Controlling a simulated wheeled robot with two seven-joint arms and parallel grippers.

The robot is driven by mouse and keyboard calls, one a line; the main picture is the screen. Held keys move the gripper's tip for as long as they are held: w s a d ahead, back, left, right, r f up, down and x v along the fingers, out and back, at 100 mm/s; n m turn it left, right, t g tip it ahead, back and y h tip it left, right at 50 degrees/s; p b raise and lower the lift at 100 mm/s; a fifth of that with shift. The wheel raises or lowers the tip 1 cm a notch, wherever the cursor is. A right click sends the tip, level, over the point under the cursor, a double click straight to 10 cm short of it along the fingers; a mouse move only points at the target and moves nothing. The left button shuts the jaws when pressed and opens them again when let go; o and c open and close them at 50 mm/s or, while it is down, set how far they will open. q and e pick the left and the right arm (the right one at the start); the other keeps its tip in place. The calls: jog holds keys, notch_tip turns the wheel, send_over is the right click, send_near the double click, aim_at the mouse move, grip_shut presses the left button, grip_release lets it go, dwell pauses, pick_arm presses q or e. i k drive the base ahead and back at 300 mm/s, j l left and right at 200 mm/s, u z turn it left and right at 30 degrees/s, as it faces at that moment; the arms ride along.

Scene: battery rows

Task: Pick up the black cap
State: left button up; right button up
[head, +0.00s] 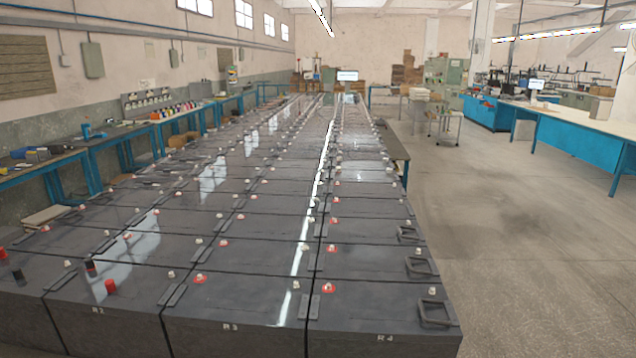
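A small black cap (90,266) stands on the battery marked R2 (75,300), near its back left corner. A second black cap (18,276) stands on the front battery at the far left, close to the picture's left edge. A red cap (110,287) stands on the R2 battery, to the right of and in front of its black cap. Another red cap (3,253) is cut by the left edge. Neither of my grippers shows in the head view.
Long rows of dark batteries fill the middle, with bare terminals and red rings on top. The front right battery, R4 (390,315), has a raised handle (436,313). Blue workbenches (40,172) line the left wall. The floor (520,250) at the right is clear.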

aim_at(89, 261)
jog(key=u, duration=1.3)
jog(key=i+j+z, duration=0.1)
jog(key=j, duration=0.25)
jog(key=i+j+z, duration=0.1)
jog(key=i+j, duration=0.15)
jog(key=i+j+z, duration=0.15)
jog(key=j, duration=0.35)
